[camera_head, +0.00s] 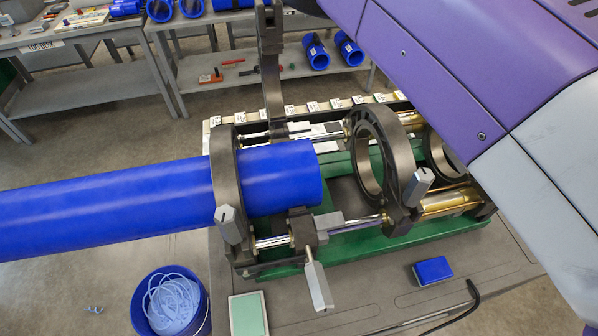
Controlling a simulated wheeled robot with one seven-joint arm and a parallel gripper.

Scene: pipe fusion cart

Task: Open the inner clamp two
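A pipe fusion cart with a green frame (375,243) carries several dark clamp rings. The leftmost clamp (222,170) is closed around a long blue pipe (110,205). Right of it, one inner clamp (270,75) has its upper half swung up at the back, and its grey handle (318,286) sticks out toward the front. The other inner clamp (368,150) looks like a closed ring with no pipe in it; its grey handle (418,187) is at the front right. No label shows which is clamp two. My gripper is out of view; my purple arm covers the upper right.
Another ring (442,160) stands at the right, partly behind my arm. A blue box (432,271) and a green-topped box (248,314) lie on the cart's front. A blue bucket (172,300) stands front left. Benches (110,80) with pipe pieces are behind.

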